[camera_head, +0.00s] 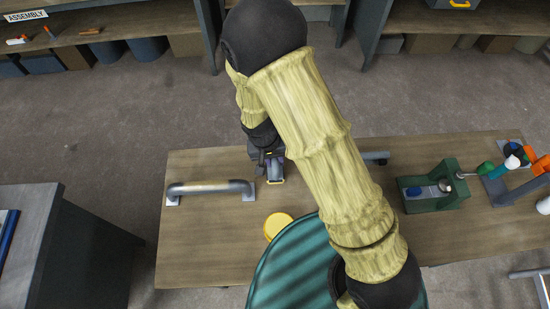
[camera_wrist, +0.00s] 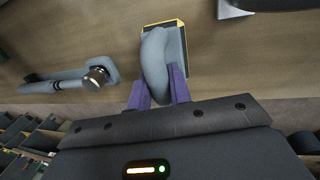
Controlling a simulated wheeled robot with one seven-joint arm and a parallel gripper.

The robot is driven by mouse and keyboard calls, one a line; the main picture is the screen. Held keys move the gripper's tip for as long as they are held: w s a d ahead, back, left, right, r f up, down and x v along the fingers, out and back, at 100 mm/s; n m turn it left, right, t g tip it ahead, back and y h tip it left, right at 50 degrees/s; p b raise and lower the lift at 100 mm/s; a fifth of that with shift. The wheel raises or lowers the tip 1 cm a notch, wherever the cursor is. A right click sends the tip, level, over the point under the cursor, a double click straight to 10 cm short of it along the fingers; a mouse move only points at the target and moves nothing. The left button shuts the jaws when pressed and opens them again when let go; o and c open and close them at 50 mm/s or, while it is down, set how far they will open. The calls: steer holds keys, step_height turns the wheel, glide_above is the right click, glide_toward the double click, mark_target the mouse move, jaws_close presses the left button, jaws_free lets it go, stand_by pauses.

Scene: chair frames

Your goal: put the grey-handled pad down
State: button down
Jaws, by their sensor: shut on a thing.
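The grey-handled pad (camera_wrist: 178,52) is a flat grey block with a yellow edge and a curved grey handle. My gripper (camera_wrist: 159,88) is shut on its handle, with one purple finger on each side. In the head view the pad (camera_head: 275,174) shows below my gripper (camera_head: 268,158), at the far edge of the wooden bench (camera_head: 200,240), partly hidden by my gripper. I cannot tell whether the pad touches the bench top or hangs just above it.
A grey bar handle (camera_head: 210,187) is mounted left of the pad. A yellow disc (camera_head: 278,226) lies in front. A grey tool with a metal knob (camera_wrist: 98,75) lies nearby. A green fixture (camera_head: 434,188) stands to the right. The bench's front left is clear.

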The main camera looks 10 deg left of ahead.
steer(key=c, duration=1.3)
jaws_free()
steer(key=shift+f, duration=0.1)
steer(key=r, duration=0.4)
steer(key=a+r+b, duration=0.1)
steer(key=r, duration=0.3)
steer(key=a+r, duration=0.1)
steer(key=r, duration=0.3)
steer(key=shift+s+a+b, duration=0.15)
steer(key=shift+s+b, duration=0.15)
steer(key=shift+b, duration=0.1)
steer(key=d+r+m, duration=0.1)
steer(key=d+r, duration=0.1)
steer(key=d, duration=0.6)
steer(key=s+d+r+m+t+y, duration=0.1)
steer(key=d+r, duration=0.1)
steer(key=d, duration=0.6)
steer(key=d+r+t+y, duration=0.1)
steer(key=d+r, duration=0.1)
steer(key=d, duration=0.6)
steer(key=shift+s+d+r+m, duration=0.2)
steer(key=shift+s+d+m, duration=0.1)
steer(key=shift+s+m, duration=0.1)
